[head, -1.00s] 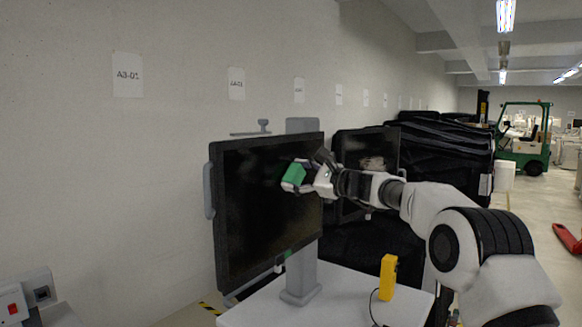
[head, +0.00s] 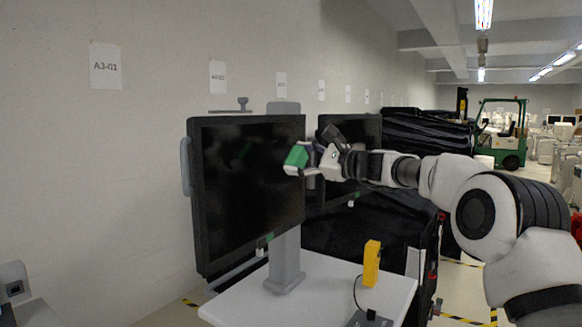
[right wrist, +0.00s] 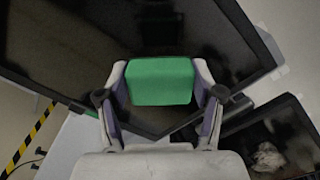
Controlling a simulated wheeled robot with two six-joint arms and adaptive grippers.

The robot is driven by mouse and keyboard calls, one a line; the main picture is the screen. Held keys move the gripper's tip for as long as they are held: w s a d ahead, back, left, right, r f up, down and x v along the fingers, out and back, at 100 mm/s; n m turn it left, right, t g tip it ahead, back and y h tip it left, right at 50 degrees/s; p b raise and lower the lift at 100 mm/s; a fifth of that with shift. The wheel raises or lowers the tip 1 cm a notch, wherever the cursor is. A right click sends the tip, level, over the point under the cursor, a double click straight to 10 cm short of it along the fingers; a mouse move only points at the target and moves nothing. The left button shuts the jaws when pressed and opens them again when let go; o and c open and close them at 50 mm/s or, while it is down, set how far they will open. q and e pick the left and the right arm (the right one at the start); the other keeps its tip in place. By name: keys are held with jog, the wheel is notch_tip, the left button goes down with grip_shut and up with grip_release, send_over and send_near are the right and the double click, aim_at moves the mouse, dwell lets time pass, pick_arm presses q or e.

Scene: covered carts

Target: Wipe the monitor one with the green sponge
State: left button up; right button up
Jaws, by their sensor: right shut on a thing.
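A large dark monitor (head: 245,190) stands upright on a grey stand on the white cart top (head: 330,287). Its screen looks dark with faint dull patches; no clear stain can be made out. My right gripper (head: 308,158) is shut on the green sponge (head: 296,157), at the upper right edge of this screen. In the right wrist view the sponge (right wrist: 160,81) sits between both fingers, in front of the monitor (right wrist: 60,40). Whether it touches the glass cannot be told. My left gripper is not in view.
A second monitor (head: 358,130) stands close behind to the right; the right wrist view shows a whitish smudge (right wrist: 268,157) on it. A yellow handheld device (head: 372,263) with a cable stands on the cart. Black covered carts (head: 430,135) and a green forklift (head: 502,135) are farther back.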

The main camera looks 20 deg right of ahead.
jog(key=shift+s+d+f, duration=0.1)
jog(key=shift+s+d, duration=0.05)
jog(key=shift+b+v, duration=0.9)
jog(key=shift+v, duration=0.05)
jog(key=shift+s+d, duration=0.2)
jog(key=shift+s, duration=0.15)
jog(key=shift+w+a, duration=0.1)
jog(key=shift+w, duration=0.05)
